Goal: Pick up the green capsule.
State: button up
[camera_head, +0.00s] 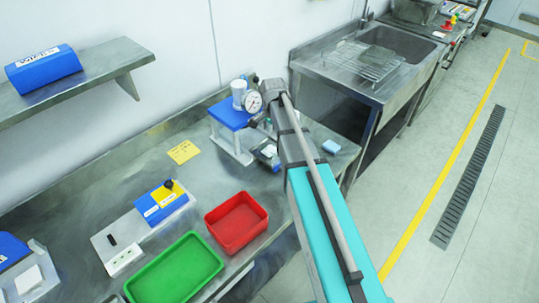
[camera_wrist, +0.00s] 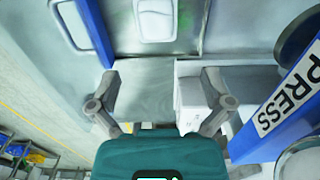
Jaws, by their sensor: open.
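I cannot make out a green capsule in either view. In the wrist view a faint green tint lies on the grey surface beside a white object (camera_wrist: 156,20) at the top. My gripper (camera_wrist: 159,82) is open, its two fingers apart with nothing visible between them. In the head view my arm reaches to the bench beside a blue press stand (camera_head: 231,118) with a round gauge (camera_head: 253,103). The fingers are not clear there.
A blue board marked PRESS (camera_wrist: 285,105) stands close on the right in the wrist view. The bench (camera_head: 100,205) holds a red tray (camera_head: 262,232), a green tray (camera_head: 172,272), a blue and yellow box (camera_head: 160,203) and a yellow note (camera_head: 184,152). A sink (camera_head: 400,45) lies beyond.

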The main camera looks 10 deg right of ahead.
aim_at(272, 148)
jog(key=shift+f+b, duration=0.6)
jog(key=shift+f, duration=0.35)
jog(key=shift+f, duration=0.15)
jog(key=shift+s+f+b, duration=0.15)
jog(key=shift+f+b, duration=1.1)
jog(key=shift+b, duration=0.1)
jog(key=shift+s+f+b, duration=0.1)
jog(key=shift+f+b, duration=1.1)
jog(key=shift+b, duration=0.1)
jog(key=c, duration=0.8)
jog(key=shift+r, duration=0.15)
notch_tip(272, 148, up, 10)
jog(key=p, duration=1)
